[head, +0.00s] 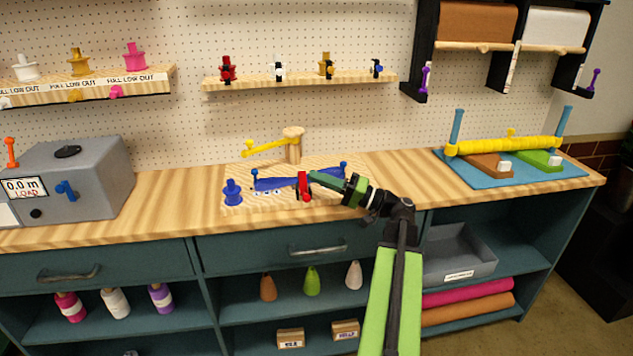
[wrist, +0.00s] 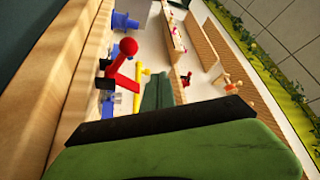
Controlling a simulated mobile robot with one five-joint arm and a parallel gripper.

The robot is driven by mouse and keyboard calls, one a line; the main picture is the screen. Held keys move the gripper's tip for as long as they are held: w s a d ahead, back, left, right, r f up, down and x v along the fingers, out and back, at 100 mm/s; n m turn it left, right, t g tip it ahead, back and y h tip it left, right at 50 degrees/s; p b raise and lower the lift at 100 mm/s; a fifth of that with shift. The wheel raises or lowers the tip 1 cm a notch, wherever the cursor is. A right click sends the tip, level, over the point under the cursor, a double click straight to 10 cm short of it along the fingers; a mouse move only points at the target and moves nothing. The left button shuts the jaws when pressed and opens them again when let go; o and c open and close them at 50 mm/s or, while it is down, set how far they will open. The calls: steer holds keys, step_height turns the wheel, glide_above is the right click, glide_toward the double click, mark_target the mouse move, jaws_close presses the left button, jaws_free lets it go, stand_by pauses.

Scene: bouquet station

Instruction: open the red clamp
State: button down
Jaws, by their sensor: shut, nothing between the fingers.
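The red clamp (head: 304,186) sits on the front part of a wooden board on the bench, over a dark blue piece (head: 275,184). In the wrist view the red clamp (wrist: 122,73) shows a round knob on a slanted lever. My gripper (head: 318,178) is shut and empty, coming from the right with its tip close beside the clamp. In the wrist view my gripper (wrist: 158,92) points toward the clamp's side; I cannot tell whether they touch.
A blue spool-shaped piece (head: 232,191) stands left on the board (head: 240,207). A wooden post (head: 293,146) with a yellow arm (head: 262,148) rises behind. A grey box (head: 85,175) stands far left; a blue mat (head: 480,180) with a yellow roll lies right. Bench between is clear.

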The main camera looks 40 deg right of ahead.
steer(key=s+d+f+b, duration=0.3)
steer(key=s+d+f, duration=0.1)
steer(key=s+d, duration=0.2)
steer(key=shift+s+f+b, duration=0.25)
steer(key=shift+b, duration=0.05)
